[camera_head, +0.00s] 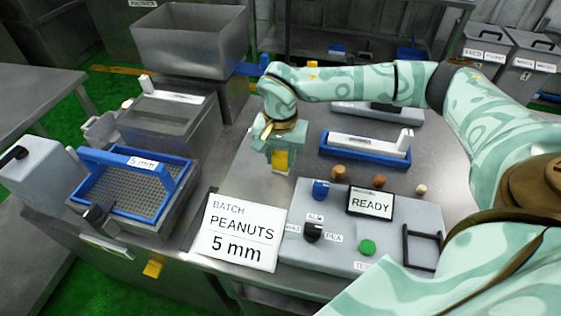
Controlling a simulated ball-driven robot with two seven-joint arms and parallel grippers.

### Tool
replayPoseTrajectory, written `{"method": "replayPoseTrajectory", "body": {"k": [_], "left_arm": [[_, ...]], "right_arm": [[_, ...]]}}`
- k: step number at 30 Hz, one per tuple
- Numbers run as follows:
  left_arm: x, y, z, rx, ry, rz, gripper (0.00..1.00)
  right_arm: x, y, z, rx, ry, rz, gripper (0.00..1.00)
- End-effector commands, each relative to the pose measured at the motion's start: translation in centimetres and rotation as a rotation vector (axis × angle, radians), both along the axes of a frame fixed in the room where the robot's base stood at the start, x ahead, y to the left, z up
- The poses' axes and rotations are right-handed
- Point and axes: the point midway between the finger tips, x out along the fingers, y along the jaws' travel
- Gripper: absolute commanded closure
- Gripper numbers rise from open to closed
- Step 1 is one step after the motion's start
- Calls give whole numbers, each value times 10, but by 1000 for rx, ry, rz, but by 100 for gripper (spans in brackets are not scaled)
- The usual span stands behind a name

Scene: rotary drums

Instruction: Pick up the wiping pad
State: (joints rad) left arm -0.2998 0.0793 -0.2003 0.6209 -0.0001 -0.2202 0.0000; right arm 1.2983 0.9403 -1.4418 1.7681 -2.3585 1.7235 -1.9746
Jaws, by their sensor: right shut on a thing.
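The wiping pad (281,160) appears as a small yellow block at the tip of my right gripper (280,157). My right arm reaches in from the right, and the gripper points down over the steel table. The gripper is shut on the pad, and its fingers cover part of the pad's sides. I cannot tell whether the pad's lower edge touches the table or is just above it. My left gripper is not in view.
A batch card (238,233) reading "PEANUTS 5 mm" and a grey control panel (318,262) with a READY display (371,203) stand in front. A blue-framed sieve (128,190) is at left. A blue tray (365,153) lies right of the gripper. Bare steel table (232,168) surrounds the pad.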

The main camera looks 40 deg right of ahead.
Motion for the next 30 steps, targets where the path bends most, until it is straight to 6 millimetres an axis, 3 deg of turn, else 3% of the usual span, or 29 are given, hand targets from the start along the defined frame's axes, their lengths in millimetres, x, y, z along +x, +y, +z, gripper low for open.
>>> {"method": "replayPoseTrajectory", "body": {"k": [8,14,22,30], "left_arm": [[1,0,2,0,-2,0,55],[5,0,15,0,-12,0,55],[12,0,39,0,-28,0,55],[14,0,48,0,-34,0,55]], "right_arm": [[0,0,6,0,-1,0,87],[1,0,37,0,-5,1,87],[-51,19,101,0,-5,4,87],[-112,43,123,1,-2,3,87]]}}
